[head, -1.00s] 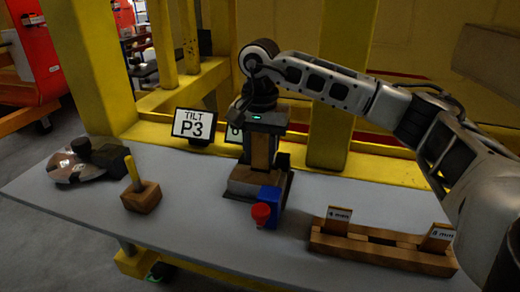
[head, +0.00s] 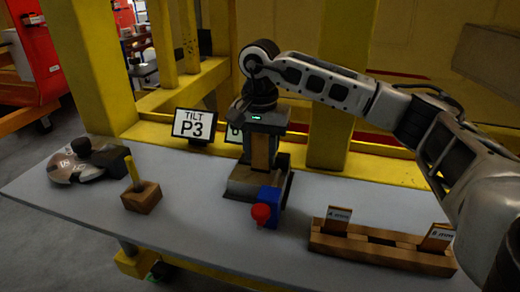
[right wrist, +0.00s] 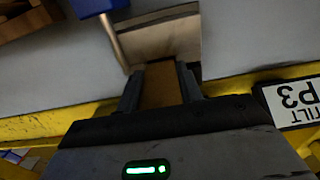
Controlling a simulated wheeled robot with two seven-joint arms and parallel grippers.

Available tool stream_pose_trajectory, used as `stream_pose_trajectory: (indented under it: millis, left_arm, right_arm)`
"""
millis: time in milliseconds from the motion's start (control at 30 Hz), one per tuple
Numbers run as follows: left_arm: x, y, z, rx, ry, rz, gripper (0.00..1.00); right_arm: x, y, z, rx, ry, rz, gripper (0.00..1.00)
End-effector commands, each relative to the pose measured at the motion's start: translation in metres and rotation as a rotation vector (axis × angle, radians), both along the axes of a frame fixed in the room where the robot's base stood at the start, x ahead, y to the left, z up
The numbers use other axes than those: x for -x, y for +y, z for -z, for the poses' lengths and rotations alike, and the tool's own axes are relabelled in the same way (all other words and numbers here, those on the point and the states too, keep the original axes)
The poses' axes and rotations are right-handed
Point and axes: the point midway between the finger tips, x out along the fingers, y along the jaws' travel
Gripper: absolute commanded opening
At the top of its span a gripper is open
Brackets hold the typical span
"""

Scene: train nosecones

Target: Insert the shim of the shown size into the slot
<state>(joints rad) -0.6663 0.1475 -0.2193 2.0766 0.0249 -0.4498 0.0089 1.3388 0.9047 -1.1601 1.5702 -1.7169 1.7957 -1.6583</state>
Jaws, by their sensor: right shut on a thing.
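My right gripper (head: 262,160) points down over the metal slot fixture (head: 243,186) near the middle of the table. It is shut on a brown shim (head: 261,149), which stands upright between the fingers. In the right wrist view the shim (right wrist: 161,84) sits between the two fingers (right wrist: 160,72), and its far end meets the fixture (right wrist: 165,38). I cannot tell how deep it is in the slot. A blue block (head: 269,205) with a red knob (head: 261,213) is on the fixture's front. My left gripper is not in view.
A wooden rack (head: 375,252) with two labelled shims stands at front right. A wooden block with a yellow peg (head: 141,196) and a disc tool (head: 78,168) are at left.

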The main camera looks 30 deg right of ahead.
Motion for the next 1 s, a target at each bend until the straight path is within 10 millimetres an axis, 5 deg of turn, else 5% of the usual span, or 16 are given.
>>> stream_pose_trajectory:
  millis: [1000]
  left_arm:
    - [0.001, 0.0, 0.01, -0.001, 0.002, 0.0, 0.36]
  right_arm:
    - [0.0, 0.0, 0.014, -0.001, -0.002, 0.0, 0.04]
